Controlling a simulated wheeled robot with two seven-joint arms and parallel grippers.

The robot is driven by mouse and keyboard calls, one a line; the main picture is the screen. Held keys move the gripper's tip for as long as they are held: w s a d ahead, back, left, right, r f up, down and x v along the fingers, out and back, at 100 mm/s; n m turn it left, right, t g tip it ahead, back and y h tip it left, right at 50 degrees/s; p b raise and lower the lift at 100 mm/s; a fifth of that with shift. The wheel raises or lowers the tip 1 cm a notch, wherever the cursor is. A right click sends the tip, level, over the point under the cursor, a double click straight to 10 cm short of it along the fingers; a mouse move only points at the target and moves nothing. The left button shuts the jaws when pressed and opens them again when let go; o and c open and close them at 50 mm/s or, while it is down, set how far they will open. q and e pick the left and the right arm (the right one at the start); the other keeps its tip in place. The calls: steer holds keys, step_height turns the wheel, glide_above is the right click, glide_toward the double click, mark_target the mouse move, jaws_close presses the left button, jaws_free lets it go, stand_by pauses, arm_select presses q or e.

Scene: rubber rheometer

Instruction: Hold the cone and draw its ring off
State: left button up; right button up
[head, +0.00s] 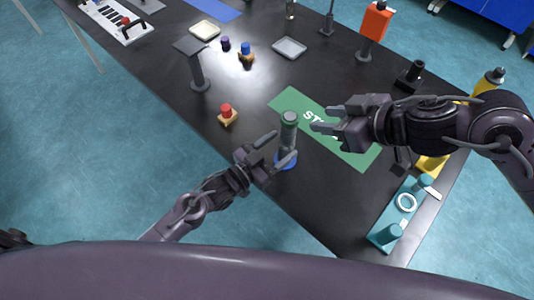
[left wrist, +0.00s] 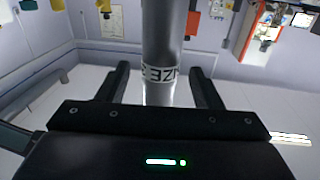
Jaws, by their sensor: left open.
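A grey upright post, the cone (head: 288,136), stands on the black table at the near edge of a green mat, with a darker cap on top and a blue ring-like piece (head: 287,165) around its foot. My left gripper (head: 284,147) is open, with its fingers on either side of the cone's lower part. In the left wrist view the cone (left wrist: 162,35) rises between the two open fingers, with a white lettered band (left wrist: 160,73) around it. I cannot tell whether the fingers touch it. My right gripper (head: 319,119) is open and empty, right of the cone's upper part.
The green mat (head: 345,148) with white lettering lies behind the cone. A teal tray (head: 385,238) with a white ring (head: 406,202) stands at the near right. A red-topped button block (head: 227,115) and a dark stand (head: 196,70) are to the left.

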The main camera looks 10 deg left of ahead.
mark_target(282, 146)
arm_select(q)
steer(key=shift+x, duration=1.5)
steer(key=shift+c, duration=0.2)
